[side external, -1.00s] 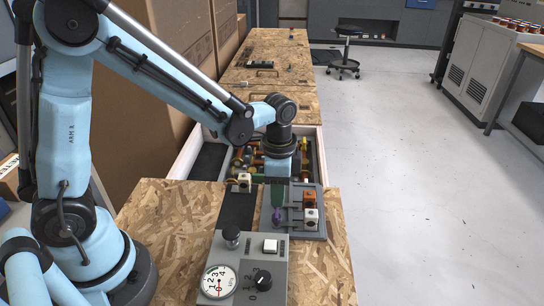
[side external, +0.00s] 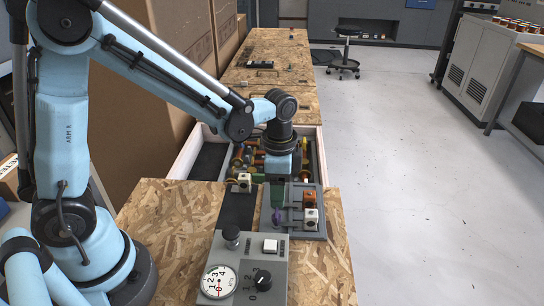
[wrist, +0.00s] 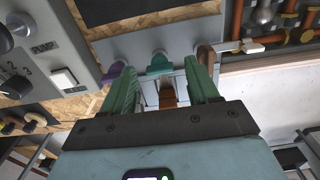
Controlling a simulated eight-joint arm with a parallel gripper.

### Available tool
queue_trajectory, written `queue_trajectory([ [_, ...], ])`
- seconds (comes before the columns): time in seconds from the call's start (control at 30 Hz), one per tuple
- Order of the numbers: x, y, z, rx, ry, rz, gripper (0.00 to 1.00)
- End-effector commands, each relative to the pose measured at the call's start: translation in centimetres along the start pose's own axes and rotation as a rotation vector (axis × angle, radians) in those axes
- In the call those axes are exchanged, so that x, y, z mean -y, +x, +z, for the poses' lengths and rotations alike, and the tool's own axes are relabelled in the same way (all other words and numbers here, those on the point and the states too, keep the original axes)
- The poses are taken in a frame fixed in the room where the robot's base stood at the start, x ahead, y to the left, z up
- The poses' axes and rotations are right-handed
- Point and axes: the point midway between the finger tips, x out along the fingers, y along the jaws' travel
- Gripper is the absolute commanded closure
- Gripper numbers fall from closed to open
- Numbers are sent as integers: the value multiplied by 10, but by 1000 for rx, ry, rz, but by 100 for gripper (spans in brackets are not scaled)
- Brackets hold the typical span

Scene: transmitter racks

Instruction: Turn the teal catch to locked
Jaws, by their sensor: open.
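The teal catch (wrist: 160,63) shows in the wrist view on a grey panel (wrist: 140,43), between my gripper's green fingers and a little beyond their tips. A purple catch (wrist: 113,71) is to its left and a copper-brown one (wrist: 204,55) to its right. My gripper (wrist: 160,72) is open, with nothing held; I cannot tell whether a finger touches a catch. In the side view my gripper (side external: 278,204) points down over the grey catch panel (side external: 309,235). There the teal catch is hidden or blends with the green finger; the purple catch (side external: 277,216) shows just below it.
An orange block (side external: 309,197) and a white block (side external: 310,217) stand on the panel's right. A cream block (side external: 244,182) is at the left. A control box (side external: 255,245) with dial and knob stands in front. Behind, an open tray (side external: 313,135) holds pipes and round fittings.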

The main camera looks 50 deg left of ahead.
Motion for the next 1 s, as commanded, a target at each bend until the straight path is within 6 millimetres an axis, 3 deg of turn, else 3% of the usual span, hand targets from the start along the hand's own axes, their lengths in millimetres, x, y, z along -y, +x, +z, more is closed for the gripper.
queue_trajectory([
  [0.6, 0, -92, 0, -1, 0, 0, 40],
  [0.8, 0, -109, 0, -1, 1, 0, 40],
  [1.0, 0, -114, 0, -1, 1, 0, 40],
])
